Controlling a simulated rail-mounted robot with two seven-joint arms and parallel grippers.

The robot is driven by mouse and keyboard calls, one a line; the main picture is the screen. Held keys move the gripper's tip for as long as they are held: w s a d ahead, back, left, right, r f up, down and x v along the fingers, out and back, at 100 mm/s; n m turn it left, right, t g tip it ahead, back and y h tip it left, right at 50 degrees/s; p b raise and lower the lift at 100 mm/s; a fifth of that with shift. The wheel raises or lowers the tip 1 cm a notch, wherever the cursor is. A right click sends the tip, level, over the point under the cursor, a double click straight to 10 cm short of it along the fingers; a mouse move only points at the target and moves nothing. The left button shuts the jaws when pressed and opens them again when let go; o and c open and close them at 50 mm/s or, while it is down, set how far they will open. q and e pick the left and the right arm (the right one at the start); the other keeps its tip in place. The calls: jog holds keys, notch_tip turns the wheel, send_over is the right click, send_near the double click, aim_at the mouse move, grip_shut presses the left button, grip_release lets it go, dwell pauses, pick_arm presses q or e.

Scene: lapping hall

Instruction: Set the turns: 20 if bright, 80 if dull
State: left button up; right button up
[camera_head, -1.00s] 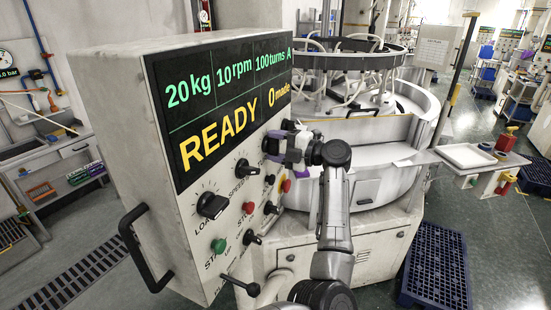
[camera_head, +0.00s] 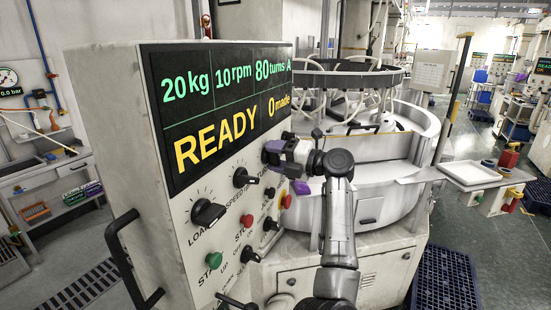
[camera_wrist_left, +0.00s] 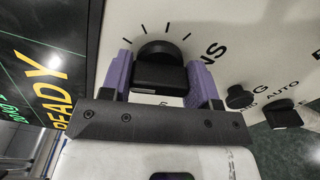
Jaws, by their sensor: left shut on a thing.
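The machine's control box (camera_head: 100,150) stands at the left of the head view. Its display (camera_head: 218,142) reads 20 kg, 10 rpm, 80 turns A, READY, 0 made. My left gripper (camera_head: 272,156) is at the upper right of the knob panel. In the left wrist view its purple fingers (camera_wrist_left: 160,85) are shut on the black turns knob (camera_wrist_left: 160,68), one on each side. Tick marks and the letters "NS" show around that knob. The load knob (camera_head: 207,212) and speed knob (camera_head: 244,176) stand free. No bright or dull part can be made out.
A green start button (camera_head: 214,259) and a red stop button (camera_head: 246,221) are on the panel. A black handle (camera_head: 125,260) juts from the box's front edge. The round lapping machine (camera_head: 420,125) stands behind my arm. A white tray (camera_head: 470,174) is at the right.

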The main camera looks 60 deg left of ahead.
pick_arm(q)
jog(key=o, duration=0.9)
jog(key=b+v, duration=0.1)
jog(key=v, duration=1.2)
jog(key=shift+w+d, duration=0.25)
jog(key=shift+d, duration=0.1)
